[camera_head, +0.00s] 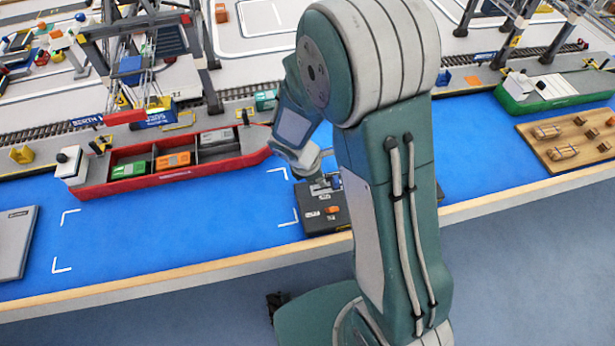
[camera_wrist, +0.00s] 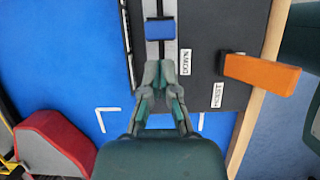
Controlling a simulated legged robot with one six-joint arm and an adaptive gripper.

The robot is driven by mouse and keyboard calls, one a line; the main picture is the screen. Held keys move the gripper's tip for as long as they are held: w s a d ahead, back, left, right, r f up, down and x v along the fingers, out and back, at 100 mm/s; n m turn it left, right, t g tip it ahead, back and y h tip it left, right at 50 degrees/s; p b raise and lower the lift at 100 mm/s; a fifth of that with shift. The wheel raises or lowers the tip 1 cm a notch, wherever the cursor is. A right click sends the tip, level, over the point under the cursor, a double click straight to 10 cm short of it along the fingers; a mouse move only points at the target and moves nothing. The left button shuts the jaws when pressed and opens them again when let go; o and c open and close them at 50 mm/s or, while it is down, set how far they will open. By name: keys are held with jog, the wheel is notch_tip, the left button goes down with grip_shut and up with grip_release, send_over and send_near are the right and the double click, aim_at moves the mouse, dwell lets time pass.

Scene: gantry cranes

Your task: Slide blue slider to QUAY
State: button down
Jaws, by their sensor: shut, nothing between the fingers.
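The blue slider (camera_wrist: 160,29) sits on a track in the dark control box (camera_wrist: 205,92), near the top of the wrist view. My gripper (camera_wrist: 161,66) is shut and empty. Its fingertips are over the track, just below the slider in the picture, with a small gap in view between them. Whether the tips touch the track, I cannot tell. In the head view the control box (camera_head: 311,222) is partly hidden by my arm, and my gripper is small at its upper side. I cannot read a QUAY label in either view.
A red ship (camera_head: 120,186) with containers lies to the left on the blue mat (camera_head: 190,225). A wooden pallet (camera_head: 565,140) is at the right. Gantry cranes stand behind.

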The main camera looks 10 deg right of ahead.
jog(key=shift+d, duration=0.6)
